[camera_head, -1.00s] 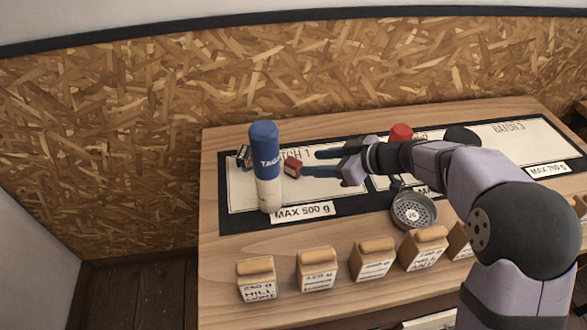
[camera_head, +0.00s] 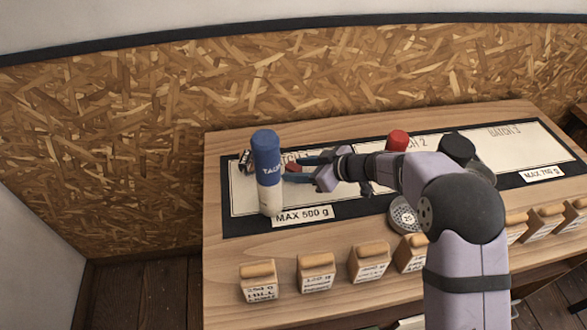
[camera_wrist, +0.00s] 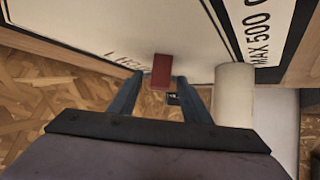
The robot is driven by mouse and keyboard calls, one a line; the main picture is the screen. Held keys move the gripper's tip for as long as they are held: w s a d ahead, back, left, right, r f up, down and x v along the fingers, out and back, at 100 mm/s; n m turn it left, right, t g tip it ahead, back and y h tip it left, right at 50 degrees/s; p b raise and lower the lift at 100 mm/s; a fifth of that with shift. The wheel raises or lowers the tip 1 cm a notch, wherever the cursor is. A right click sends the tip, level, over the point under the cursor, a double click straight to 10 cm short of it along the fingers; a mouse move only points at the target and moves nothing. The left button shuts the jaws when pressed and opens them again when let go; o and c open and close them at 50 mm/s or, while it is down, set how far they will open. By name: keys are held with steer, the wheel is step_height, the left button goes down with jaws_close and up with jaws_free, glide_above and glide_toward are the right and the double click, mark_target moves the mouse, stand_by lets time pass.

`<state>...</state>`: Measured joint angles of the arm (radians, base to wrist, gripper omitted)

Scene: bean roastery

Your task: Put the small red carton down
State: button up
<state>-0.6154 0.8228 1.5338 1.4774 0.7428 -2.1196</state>
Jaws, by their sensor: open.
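The small red carton (camera_wrist: 162,72) shows in the wrist view at the tips of my gripper (camera_wrist: 159,80), between its two blue fingers, with a gap on each side. It is over the white BATCH 1 panel (camera_wrist: 150,30); whether its base rests there is hard to tell. In the head view the carton (camera_head: 291,168) is small and partly hidden by the fingers. My gripper (camera_head: 299,170) is open there, just right of a blue-capped white bottle (camera_head: 268,180).
The bottle also stands close on the right in the wrist view (camera_wrist: 235,95). A small dark object (camera_head: 246,160) lies behind it. A red-topped item (camera_head: 397,140) and a round strainer (camera_head: 405,215) are to the right. Several labelled wooden blocks (camera_head: 315,272) line the front.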

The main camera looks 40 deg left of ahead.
mark_target(299, 169)
jaws_close()
stand_by(0.3)
step_height(299, 169, up, 10)
steer(key=shift+b, duration=1.2)
